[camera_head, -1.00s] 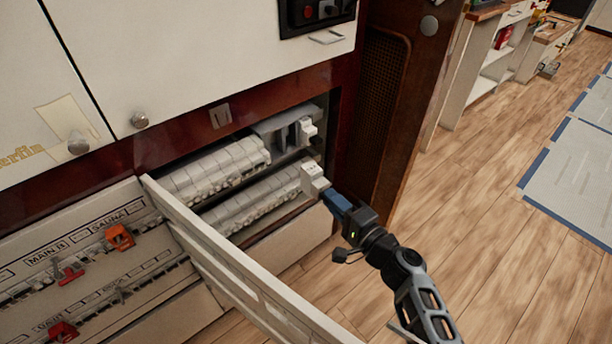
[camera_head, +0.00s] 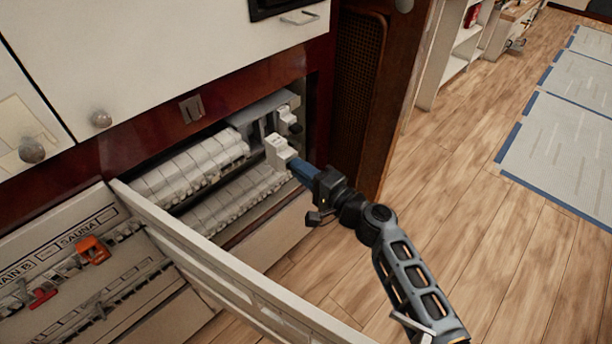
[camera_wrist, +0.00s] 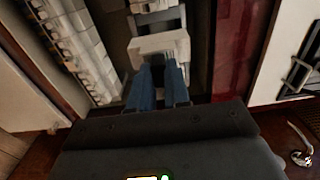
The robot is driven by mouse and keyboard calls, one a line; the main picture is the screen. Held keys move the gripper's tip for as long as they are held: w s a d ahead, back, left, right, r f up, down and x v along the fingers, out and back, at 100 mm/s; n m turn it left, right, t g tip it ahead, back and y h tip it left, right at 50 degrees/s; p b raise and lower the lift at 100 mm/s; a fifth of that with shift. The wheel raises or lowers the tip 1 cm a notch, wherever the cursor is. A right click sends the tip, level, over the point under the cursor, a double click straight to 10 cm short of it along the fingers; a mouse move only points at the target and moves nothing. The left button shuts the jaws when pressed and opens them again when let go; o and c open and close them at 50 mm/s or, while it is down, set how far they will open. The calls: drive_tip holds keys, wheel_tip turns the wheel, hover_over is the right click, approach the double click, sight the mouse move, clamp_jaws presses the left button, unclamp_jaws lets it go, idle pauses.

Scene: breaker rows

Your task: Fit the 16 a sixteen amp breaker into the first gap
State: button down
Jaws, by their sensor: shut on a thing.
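My gripper (camera_head: 296,168) has blue fingers shut on a white breaker (camera_head: 278,151). The held breaker is in front of the right end of the two breaker rows in the open cabinet. It also shows between my fingers in the wrist view (camera_wrist: 160,44). Its marking is too small to read. The upper row (camera_head: 190,168) has a gap (camera_head: 258,130) near its right end, with a single white breaker (camera_head: 288,118) to the right of it. The lower row (camera_head: 235,200) lies below, its right end partly hidden by the held breaker and my gripper.
A hinged cream panel (camera_head: 230,270) stands open in front of the rows. Left of it, a board carries rails with an orange clip (camera_head: 92,250) and a red clip (camera_head: 42,296). A dark wooden cabinet side (camera_head: 355,90) stands to the right.

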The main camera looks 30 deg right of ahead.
sight(275, 152)
drive_tip(key=shift+b+x, duration=0.85)
drive_tip(key=shift+x, duration=1.2)
drive_tip(key=shift+b, duration=0.6)
idle(0.4)
drive_tip(key=shift+b+x, duration=1.25)
drive_tip(key=shift+x, duration=1.55)
drive_tip(key=c, duration=1)
unclamp_jaws()
drive_tip(key=shift+s, duration=0.15)
drive_tip(key=shift+p+v, duration=0.35)
drive_tip(key=shift+v, duration=3.45)
